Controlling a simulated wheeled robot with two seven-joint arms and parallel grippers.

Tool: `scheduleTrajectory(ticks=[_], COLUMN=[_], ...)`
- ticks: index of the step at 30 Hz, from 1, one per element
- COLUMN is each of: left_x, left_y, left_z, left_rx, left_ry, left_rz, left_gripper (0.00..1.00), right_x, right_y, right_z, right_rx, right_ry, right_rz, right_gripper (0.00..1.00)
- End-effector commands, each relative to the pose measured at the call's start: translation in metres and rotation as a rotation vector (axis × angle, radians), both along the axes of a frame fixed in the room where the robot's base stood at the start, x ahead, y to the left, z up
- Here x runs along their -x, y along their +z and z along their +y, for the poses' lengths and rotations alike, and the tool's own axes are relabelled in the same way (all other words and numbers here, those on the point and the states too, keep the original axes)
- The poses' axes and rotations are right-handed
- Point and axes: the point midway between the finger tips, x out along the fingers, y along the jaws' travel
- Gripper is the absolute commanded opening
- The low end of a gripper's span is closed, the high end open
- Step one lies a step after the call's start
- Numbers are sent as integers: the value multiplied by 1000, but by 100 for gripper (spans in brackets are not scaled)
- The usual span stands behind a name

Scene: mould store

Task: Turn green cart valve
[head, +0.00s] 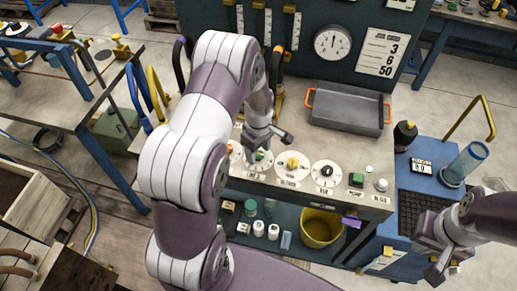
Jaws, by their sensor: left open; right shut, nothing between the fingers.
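A grey-topped cart (345,142) carries a row of round white dials with knobs along its front edge. One dial has a small green knob (259,156), partly hidden under my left gripper. My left gripper (268,140) is open and hangs just above and behind this knob; I cannot tell whether it touches it. My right gripper (438,252) is shut and empty at the lower right, over the blue cart and apart from the dials.
Beside the green knob are a yellow-knobbed dial (292,164) and a dark-knobbed dial (326,173). A grey tray (346,109) stands on the cart top. A yellow bucket (320,228) sits on the lower shelf. A blue clear cylinder (465,163) stands on the right cart.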

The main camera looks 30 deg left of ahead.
Motion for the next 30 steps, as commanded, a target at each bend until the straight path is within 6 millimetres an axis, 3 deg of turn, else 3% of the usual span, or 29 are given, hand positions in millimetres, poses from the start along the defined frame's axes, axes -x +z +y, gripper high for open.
scheduleTrajectory(ticks=[9,14,23,30], left_x=[0,0,0,-1], left_y=[-4,-4,-4,-3], left_z=[0,0,0,0], left_rx=[-1,-1,-1,0], left_ry=[-1,-1,-25,-145], left_rz=[-1,-1,-1,-3], left_gripper=[57,5,4,4], right_x=[0,0,0,0], right_y=[0,0,1,4], right_z=[0,0,0,0], right_rx=[0,0,0,0], right_ry=[0,0,0,-1], right_rz=[0,0,0,0], right_gripper=[0,0,0,0])
